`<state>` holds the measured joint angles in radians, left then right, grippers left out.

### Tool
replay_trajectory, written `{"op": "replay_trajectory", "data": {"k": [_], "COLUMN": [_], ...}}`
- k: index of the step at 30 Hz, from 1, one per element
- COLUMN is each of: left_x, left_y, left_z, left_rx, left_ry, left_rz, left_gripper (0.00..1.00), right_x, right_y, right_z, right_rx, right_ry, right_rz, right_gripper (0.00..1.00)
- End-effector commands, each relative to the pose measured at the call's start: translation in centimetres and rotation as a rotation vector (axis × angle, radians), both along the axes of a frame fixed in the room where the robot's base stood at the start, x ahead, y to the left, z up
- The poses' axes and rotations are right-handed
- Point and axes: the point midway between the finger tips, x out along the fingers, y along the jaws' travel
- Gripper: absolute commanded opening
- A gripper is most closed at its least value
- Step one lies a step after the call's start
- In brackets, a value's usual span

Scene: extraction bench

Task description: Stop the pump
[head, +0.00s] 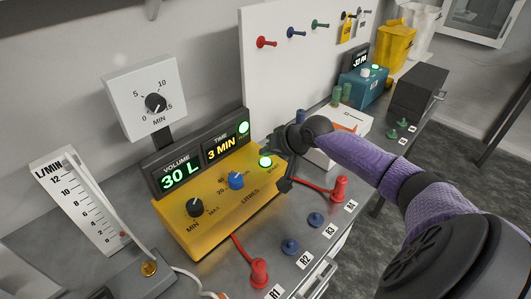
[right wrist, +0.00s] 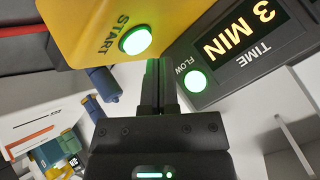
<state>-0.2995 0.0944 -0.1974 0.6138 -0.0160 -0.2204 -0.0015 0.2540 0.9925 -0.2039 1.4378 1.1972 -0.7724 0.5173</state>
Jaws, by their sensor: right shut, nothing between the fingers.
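The yellow pump (head: 215,207) stands on the bench with a black display panel (head: 203,152) reading 30 L and 3 MIN. Its START button (head: 265,161) glows green on the right of the face, and it shows large in the right wrist view (right wrist: 135,40). The green FLOW lamp (head: 243,127) on the panel is lit too, also in the right wrist view (right wrist: 196,81). My right gripper (head: 272,150) is shut and empty, close beside the START button; its fingertips (right wrist: 160,70) show between the button and the FLOW lamp. Contact cannot be seen. My left gripper is out of view.
Red plugs (head: 259,271) and blue plugs (head: 290,246) stand in front. A timer dial (head: 155,102) is behind, a teal device (head: 362,88) farther right, and a flow gauge (head: 80,200) at left.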

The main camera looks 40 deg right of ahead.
Motion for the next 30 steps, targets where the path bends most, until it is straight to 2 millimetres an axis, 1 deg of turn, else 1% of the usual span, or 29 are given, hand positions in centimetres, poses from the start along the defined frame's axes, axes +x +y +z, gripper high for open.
{"op": "replay_trajectory", "data": {"k": [10, 16, 30], "left_x": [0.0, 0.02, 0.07], "left_y": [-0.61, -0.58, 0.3], "left_z": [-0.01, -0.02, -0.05], "left_rx": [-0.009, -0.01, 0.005], "left_ry": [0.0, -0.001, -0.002], "left_rz": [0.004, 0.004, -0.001], "left_gripper": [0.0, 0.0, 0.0], "right_x": [0.0, -0.03, -0.02], "right_y": [0.01, -0.01, 0.0], "right_z": [-0.09, -0.78, -0.98], "right_rx": [0.0, 0.0, 0.0], "right_ry": [0.0, 0.001, 0.0], "right_rz": [0.0, 0.0, 0.0], "right_gripper": [0.0, 0.0, 0.0]}}
